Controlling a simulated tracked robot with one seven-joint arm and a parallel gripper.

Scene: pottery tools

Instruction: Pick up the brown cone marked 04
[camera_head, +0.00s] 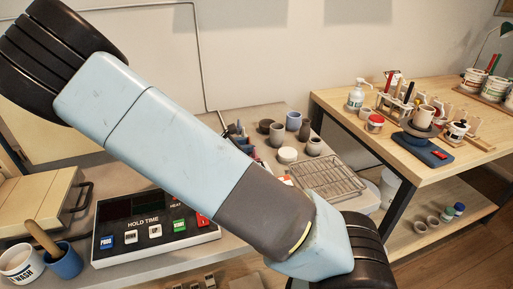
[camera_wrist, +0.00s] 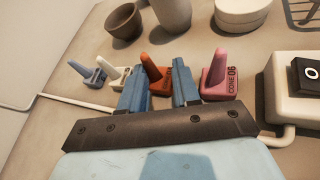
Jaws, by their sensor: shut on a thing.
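The brown cone (camera_wrist: 153,70), orange-brown with a slanted tip and a block base, stands between the two blue fingers of my gripper (camera_wrist: 160,88) in the wrist view. The fingers are shut on it, one at each side. Its base label is too small to read, and its lower part is hidden by the gripper. A pink cone (camera_wrist: 220,75) marked CONE 06 stands just right of the right finger. A white cone (camera_wrist: 112,74) and a blue-grey cone (camera_wrist: 90,73) stand to the left. In the head view my arm hides the gripper and the brown cone.
A control box (camera_head: 158,220) with buttons stands on the bench, left of my arm. A brown cup (camera_wrist: 124,22), a grey pot (camera_wrist: 171,12) and a white lidded pot (camera_wrist: 242,12) stand behind the cones. A wire rack (camera_head: 328,178) lies to the right.

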